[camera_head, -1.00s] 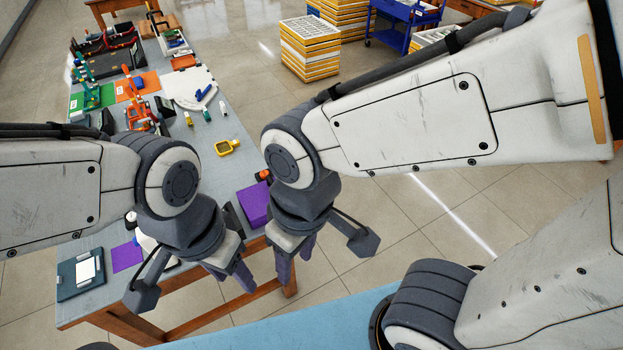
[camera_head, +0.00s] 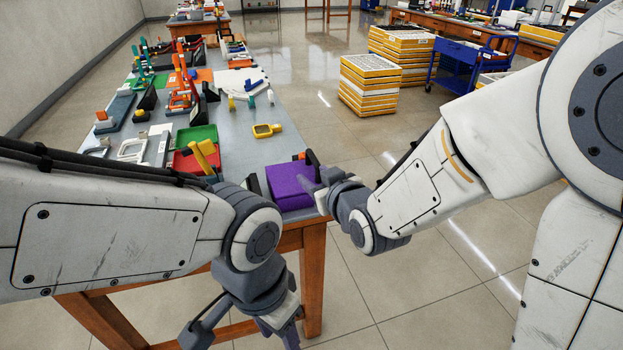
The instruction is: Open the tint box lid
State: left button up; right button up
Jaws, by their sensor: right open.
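A purple box (camera_head: 288,190), which I take to be the tint box, sits at the near right corner of the grey table. Its top looks closed. My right gripper (camera_head: 317,183) reaches in from the right at the box's right side. It is open, with its fingers at or very close to that side; whether they touch cannot be told. My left gripper (camera_head: 284,336) hangs low in front of the table, pointing down and apart from the box. Its fingers are partly cut off by the bottom edge of the picture.
A small orange and black item (camera_head: 310,157) stands behind the box. A yellow item (camera_head: 266,130) lies further back. Green (camera_head: 197,135) and red (camera_head: 188,160) trays are to the left. My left arm covers the table's near left part. Stacked yellow crates (camera_head: 368,84) stand on the floor beyond.

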aim_at(313, 156)
jog(key=w+f+t+b, duration=0.1)
jog(key=w+d+f+t+b, duration=0.1)
jog(key=b, duration=0.1)
jog(key=d+f+t+b, duration=0.1)
jog(key=f+b, duration=0.1)
jog(key=shift+w+f, duration=0.1)
jog(key=shift+w, duration=0.3)
jog(key=shift+w+d+r+t+b, duration=0.1)
jog(key=shift+w+r+t+b, duration=0.2)
jog(key=shift+w+t, duration=0.25)
pick_arm(q)
notch_tip(313, 156, down, 9)
jog(key=shift+r, duration=0.2)
pick_arm(e)
jog(key=x, duration=0.9)
jog(key=shift+w+f, duration=0.1)
jog(key=shift+w, duration=0.2)
grip_shut()
